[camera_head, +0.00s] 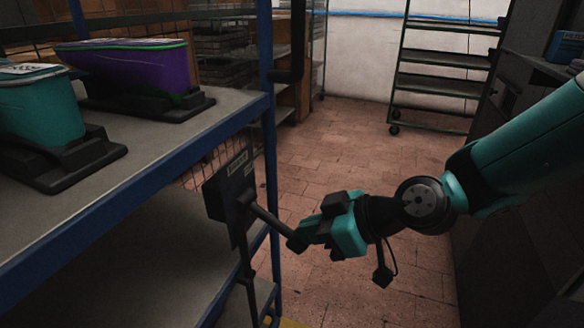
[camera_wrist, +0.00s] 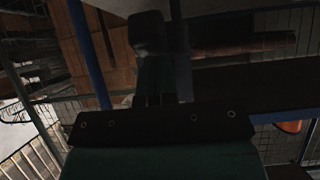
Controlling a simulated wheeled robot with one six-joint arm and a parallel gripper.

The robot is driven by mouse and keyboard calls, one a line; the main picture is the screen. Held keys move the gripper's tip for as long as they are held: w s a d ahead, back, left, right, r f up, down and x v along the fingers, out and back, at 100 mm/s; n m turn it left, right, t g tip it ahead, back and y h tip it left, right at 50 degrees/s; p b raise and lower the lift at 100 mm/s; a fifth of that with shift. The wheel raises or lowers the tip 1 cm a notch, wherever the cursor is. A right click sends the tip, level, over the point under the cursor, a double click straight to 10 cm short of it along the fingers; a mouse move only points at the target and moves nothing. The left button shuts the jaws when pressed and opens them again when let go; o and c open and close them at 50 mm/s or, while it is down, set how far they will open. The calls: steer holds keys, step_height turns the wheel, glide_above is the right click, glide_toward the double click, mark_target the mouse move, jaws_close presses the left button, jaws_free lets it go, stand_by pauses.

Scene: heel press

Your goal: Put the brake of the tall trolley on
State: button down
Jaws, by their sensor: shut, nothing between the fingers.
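A tall blue-framed shelf unit (camera_head: 268,110), which looks like the tall trolley, stands at the left. A black box with a label plate (camera_head: 228,190) is mounted at its near post, and a dark rod runs down from it. A dark lever (camera_head: 268,219) sticks out from the box, down and to the right. My gripper (camera_head: 298,243) is shut, with its tip at the lever's outer end; I cannot tell whether they touch. In the dim wrist view, my gripper body fills the bottom and a dark block (camera_wrist: 147,33) shows ahead, unclear in detail.
Purple (camera_head: 125,68) and teal (camera_head: 35,105) boot-like items on black bases stand on the top shelf. A green wheeled rack (camera_head: 440,85) is at the back. Dark cabinets (camera_head: 500,220) stand at the right. The tiled floor between is clear.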

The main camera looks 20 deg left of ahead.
stand_by(0.4)
steer(key=p+v, duration=0.2)
steer(key=v, duration=1.1)
steer(key=shift+r, duration=0.45)
steer(key=s+d+r+m+h+p, duration=0.1)
steer(key=s+d+r+m+h, duration=0.1)
steer(key=s+d+m+h, duration=0.4)
steer(key=s+d+r+m+h+p, duration=0.1)
steer(key=s+d+r+m, duration=0.25)
steer(key=s+d, duration=0.4)
step_height(320, 180, up, 18)
steer(key=p, duration=1.9)
steer(key=shift+r+m+g, duration=0.15)
steer(key=shift+m+g, duration=0.25)
steer(key=shift+m, duration=0.05)
